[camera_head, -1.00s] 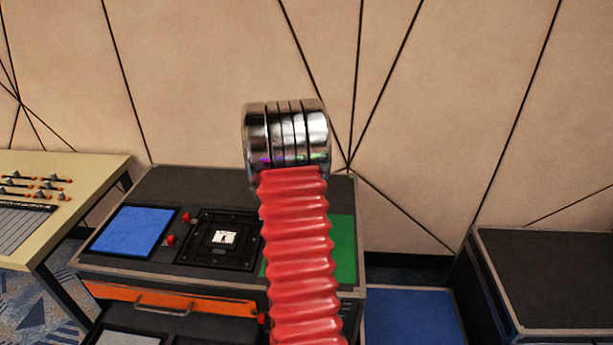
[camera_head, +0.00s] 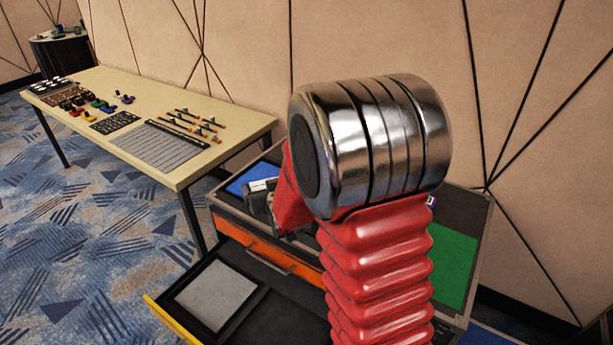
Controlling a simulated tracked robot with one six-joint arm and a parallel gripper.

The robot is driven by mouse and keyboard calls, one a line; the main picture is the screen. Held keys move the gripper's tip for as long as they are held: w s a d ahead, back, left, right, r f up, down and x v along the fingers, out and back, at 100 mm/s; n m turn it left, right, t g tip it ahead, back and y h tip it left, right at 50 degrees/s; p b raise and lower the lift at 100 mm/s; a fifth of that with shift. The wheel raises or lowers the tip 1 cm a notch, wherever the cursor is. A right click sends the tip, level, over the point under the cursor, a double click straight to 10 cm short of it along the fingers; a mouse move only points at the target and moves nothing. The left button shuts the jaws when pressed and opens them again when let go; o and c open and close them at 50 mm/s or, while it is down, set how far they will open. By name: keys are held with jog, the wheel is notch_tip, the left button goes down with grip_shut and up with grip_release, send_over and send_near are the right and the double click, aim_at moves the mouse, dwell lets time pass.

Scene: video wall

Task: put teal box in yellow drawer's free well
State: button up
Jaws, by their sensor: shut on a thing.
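My gripper (camera_head: 262,198) shows only in part, as a dark and grey shape at the end of my red arm, left of the big metal joint. It hangs over the front left of the cabinet top. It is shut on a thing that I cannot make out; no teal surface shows. The yellow drawer (camera_head: 172,320) stands pulled out at the lower left, its yellow front edge showing. A light grey square (camera_head: 215,295) fills its left well. The dark area to the right (camera_head: 285,322) looks bare, but my arm hides its right end.
An orange drawer (camera_head: 262,252) with a handle is shut above the yellow one. The cabinet top has a blue panel (camera_head: 250,178) and a green panel (camera_head: 455,265). A cream table (camera_head: 185,165) with controls stands at the left. Patterned carpet (camera_head: 90,240) is clear there.

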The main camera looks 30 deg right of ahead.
jog(key=s+a+n+y, duration=0.2)
jog(key=a, duration=0.9)
jog(key=shift+s+a+r, duration=0.15)
jog(key=shift+a+r, duration=0.2)
jog(key=shift+r, duration=0.05)
